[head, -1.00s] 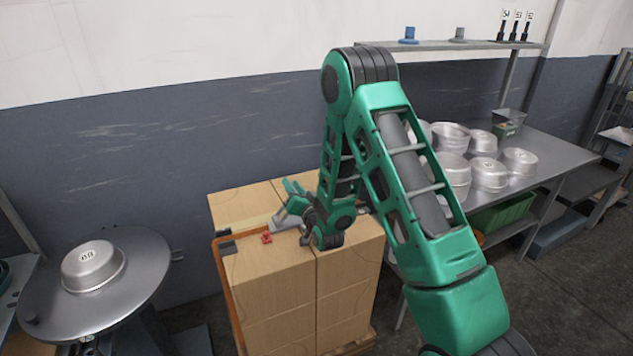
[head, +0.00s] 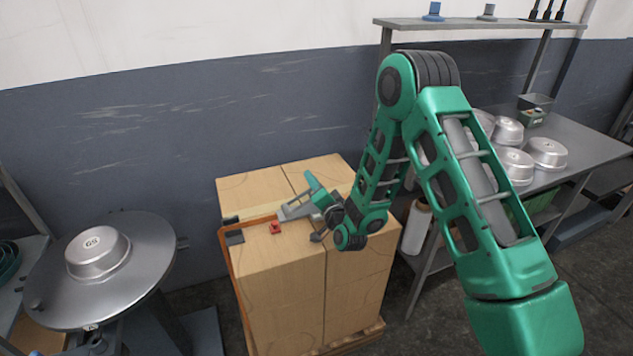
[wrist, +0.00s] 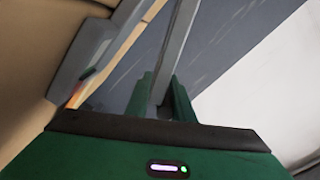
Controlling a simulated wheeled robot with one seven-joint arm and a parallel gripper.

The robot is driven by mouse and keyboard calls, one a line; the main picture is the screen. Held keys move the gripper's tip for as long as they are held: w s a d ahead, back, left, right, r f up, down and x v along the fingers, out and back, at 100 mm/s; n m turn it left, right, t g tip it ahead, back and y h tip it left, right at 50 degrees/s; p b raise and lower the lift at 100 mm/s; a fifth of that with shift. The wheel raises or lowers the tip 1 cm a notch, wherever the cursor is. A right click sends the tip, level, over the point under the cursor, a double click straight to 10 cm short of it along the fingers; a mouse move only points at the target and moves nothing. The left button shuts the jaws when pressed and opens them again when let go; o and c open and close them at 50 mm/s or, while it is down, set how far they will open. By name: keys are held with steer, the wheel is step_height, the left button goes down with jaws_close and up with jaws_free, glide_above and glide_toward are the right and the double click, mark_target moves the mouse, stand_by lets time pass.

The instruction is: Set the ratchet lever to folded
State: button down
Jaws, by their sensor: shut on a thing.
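A stack of cardboard boxes (head: 280,285) stands in the middle of the head view with an orange strap (head: 229,280) around it. The grey ratchet (head: 294,212) lies on top of the stack near the strap. My gripper (head: 314,190) is at the ratchet, above the box top. In the wrist view a long grey bar, the ratchet lever (wrist: 180,40), runs between the green fingers of my gripper (wrist: 162,95), which are shut on it. A wider grey part (wrist: 88,50) shows beside it at the left. The lever's exact angle is hard to tell in the head view.
A red piece (head: 275,228) and a dark corner piece (head: 235,238) are on the box top. A round metal table (head: 135,270) with a pan (head: 97,252) stands at the left. A bench (head: 590,150) with several pans is at the right. A wall rises behind the stack.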

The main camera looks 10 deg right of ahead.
steer(key=shift+s+f, duration=0.1)
steer(key=shift+s, duration=0.05)
steer(key=c, duration=1.7)
jaws_free()
steer(key=shift+c, duration=0.2)
steer(key=shift+s+d, duration=0.1)
steer(key=v, duration=1)
steer(key=shift+s, duration=0.25)
